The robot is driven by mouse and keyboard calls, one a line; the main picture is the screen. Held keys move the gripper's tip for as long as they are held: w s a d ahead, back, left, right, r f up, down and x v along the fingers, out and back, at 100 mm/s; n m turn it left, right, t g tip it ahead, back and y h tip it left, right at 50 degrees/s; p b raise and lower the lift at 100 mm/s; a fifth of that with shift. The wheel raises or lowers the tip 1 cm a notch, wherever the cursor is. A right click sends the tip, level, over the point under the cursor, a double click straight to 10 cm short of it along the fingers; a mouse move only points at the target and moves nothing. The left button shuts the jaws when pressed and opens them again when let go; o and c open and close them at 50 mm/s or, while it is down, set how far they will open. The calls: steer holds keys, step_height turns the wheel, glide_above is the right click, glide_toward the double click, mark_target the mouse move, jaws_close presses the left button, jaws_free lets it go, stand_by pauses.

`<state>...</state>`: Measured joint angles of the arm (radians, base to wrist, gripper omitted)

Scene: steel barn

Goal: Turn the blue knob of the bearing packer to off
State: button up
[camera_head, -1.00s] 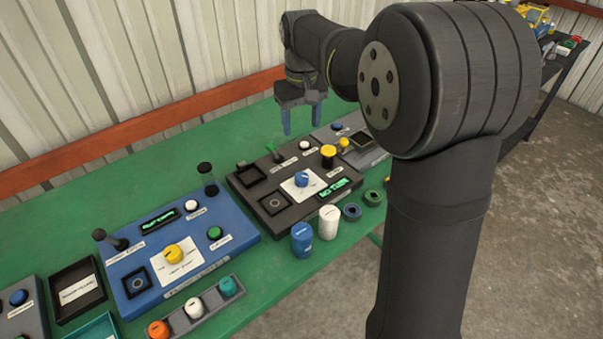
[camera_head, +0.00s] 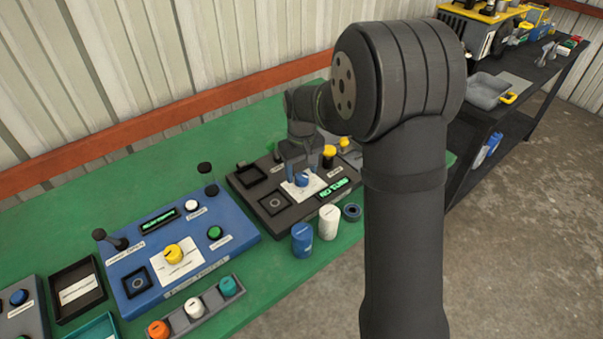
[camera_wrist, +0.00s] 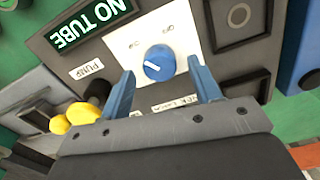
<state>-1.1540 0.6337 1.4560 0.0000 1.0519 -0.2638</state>
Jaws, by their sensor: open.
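The blue knob (camera_head: 302,180) sits on a white plate (camera_head: 316,188) on a dark grey panel (camera_head: 250,190), the machine with the green "NO TUBE" display (camera_head: 334,187). In the wrist view the blue knob (camera_wrist: 159,63) shows a white pointer line, slanting toward the upper left of the picture. My gripper (camera_wrist: 164,82) is open, with one blue finger on each side of the knob and visible gaps to both. In the head view my gripper (camera_head: 302,168) is just above the knob. Whether the fingers reach down to the knob's level I cannot tell.
A blue panel (camera_head: 235,238) lies to the left. Blue and white cylinders (camera_head: 329,222) and a dark ring (camera_head: 352,212) stand in front. The green bench behind the panels is clear.

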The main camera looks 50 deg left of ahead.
steer(key=shift+f, duration=0.85)
steer(key=c, duration=1)
steer(key=shift+m, duration=0.3)
steer(key=m, duration=1.3)
steer(key=shift+w+r, duration=0.1)
steer(key=shift+m, duration=0.3)
